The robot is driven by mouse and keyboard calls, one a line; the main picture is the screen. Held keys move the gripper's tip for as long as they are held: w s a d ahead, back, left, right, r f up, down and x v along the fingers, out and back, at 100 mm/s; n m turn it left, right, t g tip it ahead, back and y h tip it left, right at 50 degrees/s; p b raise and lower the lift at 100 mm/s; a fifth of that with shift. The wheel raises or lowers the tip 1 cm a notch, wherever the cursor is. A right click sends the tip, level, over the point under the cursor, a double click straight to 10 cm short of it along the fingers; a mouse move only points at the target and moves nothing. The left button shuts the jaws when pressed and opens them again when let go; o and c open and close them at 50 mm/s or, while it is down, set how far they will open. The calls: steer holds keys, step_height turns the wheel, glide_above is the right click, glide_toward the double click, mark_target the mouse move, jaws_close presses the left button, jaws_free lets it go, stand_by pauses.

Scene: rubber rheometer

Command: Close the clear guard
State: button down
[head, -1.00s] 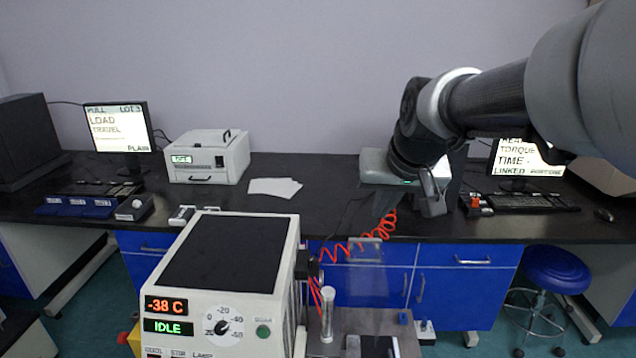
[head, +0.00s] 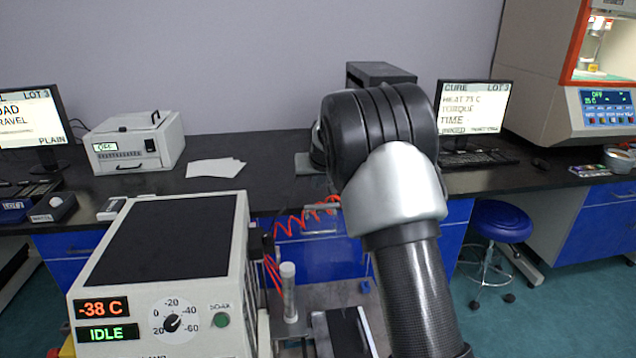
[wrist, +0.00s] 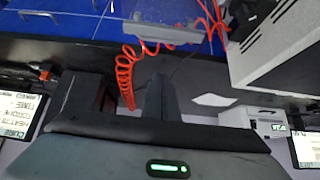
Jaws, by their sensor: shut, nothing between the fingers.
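A see-through panel (wrist: 165,32) with a pale edge strip shows at the top of the wrist view, in front of the blue drawers. It looks like the clear guard. In the head view the clear panel (head: 322,222) is faint, beside the white cold unit and partly behind my arm. How far it stands open I cannot tell. My gripper (wrist: 161,82) shows in the wrist view as dark fingers held together, empty. In that picture the fingertips point toward the panel, with a gap between. In the head view my arm hides the gripper.
A red coiled hose (wrist: 126,75) hangs near my gripper. The white cold unit (head: 165,270) reads -38 C and IDLE. A clear tube (head: 289,292) stands at its side. The black bench (head: 270,190) runs behind, with monitors and a blue stool (head: 500,222) to the right.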

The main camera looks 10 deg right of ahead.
steer(key=shift+s+f+b, duration=0.15)
steer(key=shift+f+b, duration=0.35)
steer(key=shift+f, duration=2.3)
steer(key=shift+s+f, duration=0.1)
